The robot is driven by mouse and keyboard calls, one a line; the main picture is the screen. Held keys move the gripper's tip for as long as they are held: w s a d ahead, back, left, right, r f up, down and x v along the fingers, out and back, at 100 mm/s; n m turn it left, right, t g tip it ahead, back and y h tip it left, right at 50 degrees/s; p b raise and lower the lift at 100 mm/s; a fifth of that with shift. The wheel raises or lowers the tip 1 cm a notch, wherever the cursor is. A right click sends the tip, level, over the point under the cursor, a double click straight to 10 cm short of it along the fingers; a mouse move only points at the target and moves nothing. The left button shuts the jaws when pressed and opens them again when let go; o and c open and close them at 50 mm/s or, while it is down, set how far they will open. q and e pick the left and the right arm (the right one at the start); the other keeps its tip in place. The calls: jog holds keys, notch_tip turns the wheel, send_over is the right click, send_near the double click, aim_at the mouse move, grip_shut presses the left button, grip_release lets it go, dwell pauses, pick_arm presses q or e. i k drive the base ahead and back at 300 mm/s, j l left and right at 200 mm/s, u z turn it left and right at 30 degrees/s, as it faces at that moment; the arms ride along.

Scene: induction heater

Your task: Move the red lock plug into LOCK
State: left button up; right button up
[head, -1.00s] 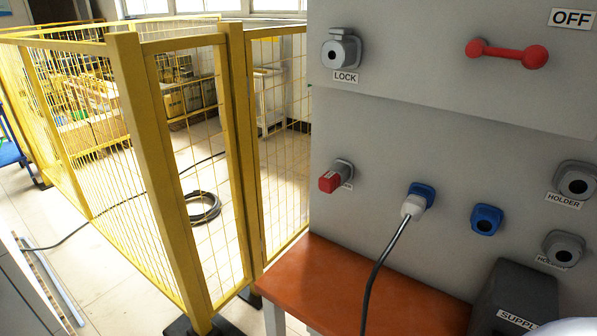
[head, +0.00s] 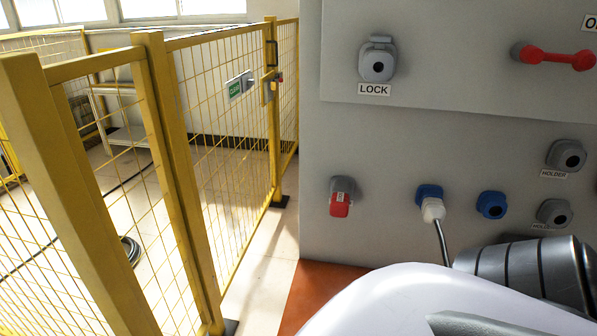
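The red lock plug (head: 340,205) sits in a grey socket on the lower left of the grey panel, pointing out and slightly down. The LOCK socket (head: 377,62) is grey with a dark round opening and a raised lid, on the upper panel above its LOCK label (head: 374,90). No gripper touches the plug or the LOCK socket. A white and grey part of my own arm fills the lower right, but neither gripper's fingers show.
A white plug with a cable (head: 432,209) is in a blue socket, beside an empty blue socket (head: 491,205). Two grey HOLDER sockets (head: 566,155) and a red handle (head: 558,58) are further right. A yellow mesh fence (head: 215,150) stands left of the panel.

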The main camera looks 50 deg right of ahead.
aim_at(338, 206)
jog(key=i+j, duration=0.55)
jog(key=i, duration=0.15)
jog(key=i+j, duration=0.5)
jog(key=i, duration=0.2)
jog(key=z, duration=2.35)
